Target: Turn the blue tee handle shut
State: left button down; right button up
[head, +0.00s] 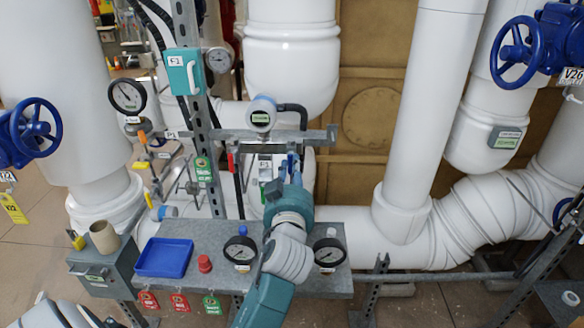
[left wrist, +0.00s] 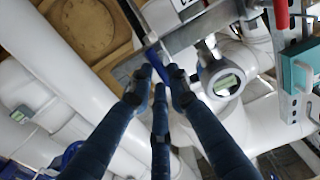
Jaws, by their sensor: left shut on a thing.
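The blue tee handle (head: 291,163) is by the grey steel rail in the middle of the head view, mostly hidden by my gripper. In the left wrist view a blue bar of the handle (left wrist: 153,58) runs between the fingertips. My left gripper (head: 286,178) reaches up to it from below, and its dark blue fingers (left wrist: 160,78) are shut on the handle. The handle's pivot is hidden, so I cannot tell its exact angle.
A round display gauge (head: 261,115) and a red lever (head: 230,161) are close left of the handle. Below is a grey shelf (head: 215,235) with a blue tray (head: 164,257), a red knob (head: 204,263) and two dial gauges. Thick white pipes (head: 412,120) stand right and behind.

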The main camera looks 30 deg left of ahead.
pick_arm(q)
jog(key=m+p, duration=0.2)
jog(key=m, duration=0.4)
jog(key=m+p, duration=0.3)
jog(key=m, duration=0.3)
jog(key=m+p, duration=0.3)
jog(key=m, duration=0.2)
jog(key=shift+w+f+m, duration=0.1)
jog(key=shift+f+m, duration=0.15)
jog(key=shift+m, duration=0.15)
pick_arm(e)
notch_tip(320, 180, up, 8)
jog(key=w, duration=0.1)
jog(key=shift+w+a, duration=0.25)
jog(key=shift+a, duration=0.1)
pick_arm(q)
jog(key=shift+a, duration=0.1)
pick_arm(e)
jog(key=shift+a, duration=0.1)
